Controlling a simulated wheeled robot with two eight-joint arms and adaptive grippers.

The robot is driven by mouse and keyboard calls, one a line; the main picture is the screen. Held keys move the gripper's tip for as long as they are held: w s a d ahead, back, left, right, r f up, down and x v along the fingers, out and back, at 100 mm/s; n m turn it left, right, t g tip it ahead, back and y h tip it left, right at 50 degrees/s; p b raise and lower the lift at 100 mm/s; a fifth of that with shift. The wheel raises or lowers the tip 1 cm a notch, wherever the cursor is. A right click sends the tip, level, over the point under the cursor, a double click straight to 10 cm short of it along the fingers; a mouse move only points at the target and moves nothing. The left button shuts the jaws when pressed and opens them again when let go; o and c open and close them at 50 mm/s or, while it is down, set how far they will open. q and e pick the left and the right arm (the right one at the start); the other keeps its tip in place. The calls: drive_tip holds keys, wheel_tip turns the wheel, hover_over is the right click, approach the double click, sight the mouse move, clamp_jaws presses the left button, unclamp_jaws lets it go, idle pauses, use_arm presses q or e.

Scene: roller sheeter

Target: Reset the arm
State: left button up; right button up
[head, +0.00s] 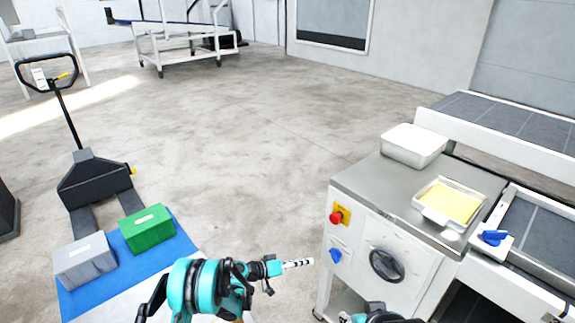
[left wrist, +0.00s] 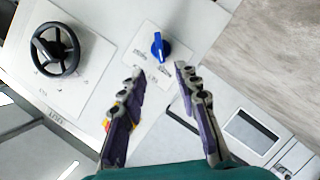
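My left gripper (head: 298,263) points right, toward the front panel of the roller sheeter (head: 362,262). In the left wrist view its two fingers (left wrist: 158,72) stand apart with nothing between them. The blue knob (left wrist: 158,47) is on the panel just beyond the fingertips, apart from them as far as I can tell; it also shows in the head view (head: 335,256). The black handwheel (left wrist: 55,50) is at the upper left of the wrist view. The red button (head: 336,217) on its yellow plate is partly hidden by a finger there. Only part of my right arm shows at the bottom edge.
On the sheeter's steel top stand a white container (head: 413,145) and a tray with yellow dough (head: 449,203). A blue lever (head: 494,237) is at right. A pallet jack (head: 93,180), a grey box (head: 85,260) and a green box (head: 146,229) are at left. The middle floor is clear.

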use_arm(q)
drive_tip(key=s+a+r+n+y, duration=0.1)
drive_tip(key=s+a+r+y, duration=0.4)
drive_tip(key=r, duration=0.5)
drive_tip(key=s+a+r+n+y, duration=0.15)
drive_tip(key=s+a+r, duration=0.25)
drive_tip(key=a+r, duration=0.45)
drive_tip(key=s+a+r+t+y, duration=0.1)
drive_tip(key=s+a, duration=0.5)
drive_tip(key=s, duration=0.6)
drive_tip(key=s+a+r+n+y, duration=0.1)
drive_tip(key=s+a+r+y, duration=0.2)
drive_tip(key=s+a+y, duration=0.3)
drive_tip(key=s+a, duration=0.1)
drive_tip(key=s, duration=0.4)
drive_tip(key=shift+s+a+t, duration=0.2)
drive_tip(key=shift+s+t, duration=0.2)
drive_tip(key=shift+n+y, duration=0.25)
